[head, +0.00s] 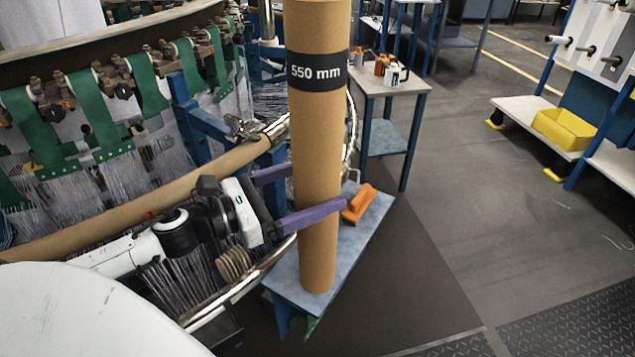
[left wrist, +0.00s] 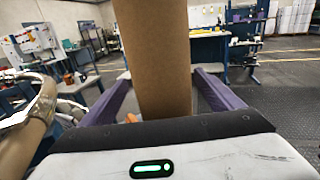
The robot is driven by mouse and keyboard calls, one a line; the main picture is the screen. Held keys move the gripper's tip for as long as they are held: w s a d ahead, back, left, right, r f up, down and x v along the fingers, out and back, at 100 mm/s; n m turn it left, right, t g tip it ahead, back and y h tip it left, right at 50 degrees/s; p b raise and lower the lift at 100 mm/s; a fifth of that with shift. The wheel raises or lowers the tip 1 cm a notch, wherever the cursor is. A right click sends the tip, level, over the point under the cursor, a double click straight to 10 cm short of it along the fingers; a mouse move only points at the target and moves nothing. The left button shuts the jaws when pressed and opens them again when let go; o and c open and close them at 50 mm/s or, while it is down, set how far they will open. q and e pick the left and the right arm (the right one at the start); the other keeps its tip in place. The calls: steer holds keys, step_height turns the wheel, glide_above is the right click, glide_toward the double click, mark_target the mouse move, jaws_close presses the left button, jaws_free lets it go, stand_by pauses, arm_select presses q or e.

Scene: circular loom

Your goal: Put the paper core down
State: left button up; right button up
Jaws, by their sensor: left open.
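The paper core (head: 318,160) is a tall brown cardboard tube with a black band marked "550 mm". It stands upright, its lower end on a small grey-blue table (head: 350,240); its top is cut off by the frame. My left gripper (head: 330,200) has purple fingers, one on each side of the core. The fingers are open around it. My right gripper is in neither view.
An orange-handled tool (head: 358,203) lies on the small table just right of the core. The circular loom (head: 120,120) with its chrome rail and a long brown roll fills the left. A side table (head: 400,82) with bottles stands behind. The floor at right is open.

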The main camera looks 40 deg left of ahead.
mark_target(337, 179)
arm_select(q)
steer(key=p+x, duration=0.1)
steer(key=x, duration=0.4)
steer(key=shift+d, duration=0.15)
